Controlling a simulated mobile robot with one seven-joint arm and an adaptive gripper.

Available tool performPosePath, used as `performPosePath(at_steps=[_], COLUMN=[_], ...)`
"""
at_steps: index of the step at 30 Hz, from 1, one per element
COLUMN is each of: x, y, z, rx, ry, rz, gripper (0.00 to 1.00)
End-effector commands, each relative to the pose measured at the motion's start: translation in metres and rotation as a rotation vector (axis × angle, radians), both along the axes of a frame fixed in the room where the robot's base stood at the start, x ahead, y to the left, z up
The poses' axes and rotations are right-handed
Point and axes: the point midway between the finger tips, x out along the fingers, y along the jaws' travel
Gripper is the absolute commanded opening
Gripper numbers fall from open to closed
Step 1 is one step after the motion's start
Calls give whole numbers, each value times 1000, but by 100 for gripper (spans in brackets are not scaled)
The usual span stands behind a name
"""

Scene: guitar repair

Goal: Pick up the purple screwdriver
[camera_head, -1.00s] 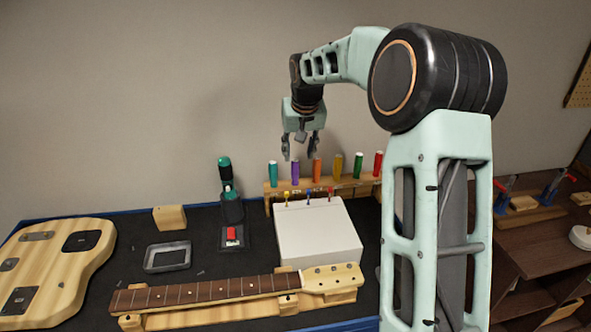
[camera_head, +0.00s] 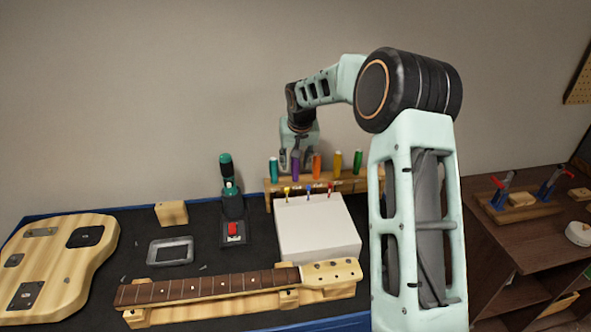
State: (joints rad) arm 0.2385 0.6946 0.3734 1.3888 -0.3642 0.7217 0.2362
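The purple screwdriver (camera_head: 295,171) stands upright in the wooden rack at the back of the bench, handle up, between a teal one and an orange one. My gripper (camera_head: 296,158) points down at the top of the purple handle. Its fingers look spread, one toward each side of the handle. I cannot tell whether they touch it or whether the handle is fully between them. The screwdriver's shaft is hidden behind the white box.
The teal (camera_head: 274,170), orange (camera_head: 317,166), yellow (camera_head: 338,162) and green (camera_head: 358,161) screwdrivers stand close by in the rack (camera_head: 345,184). A white box (camera_head: 318,228) with small drivers is in front. A green-and-black tool (camera_head: 229,186) stands left. A guitar neck (camera_head: 220,289) lies at the front.

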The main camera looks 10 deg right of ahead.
Motion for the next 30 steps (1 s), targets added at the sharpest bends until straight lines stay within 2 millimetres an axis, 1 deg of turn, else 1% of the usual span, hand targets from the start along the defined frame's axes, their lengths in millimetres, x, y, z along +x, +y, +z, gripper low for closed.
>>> performPosePath(at_steps=[1, 9, 10, 23, 26, 30], x=[0, 0, 0, 0, 0, 1], y=[0, 0, 0, 0, 0, -1], z=[0, 0, 0, 2, 7, 23], rx=[0, 0, 0, 0, -1, -2], ry=[0, 1, 1, 0, -1, -3], rz=[0, 0, 0, 0, -1, -1], gripper=[32, 2, 0, 0, 0, 0])
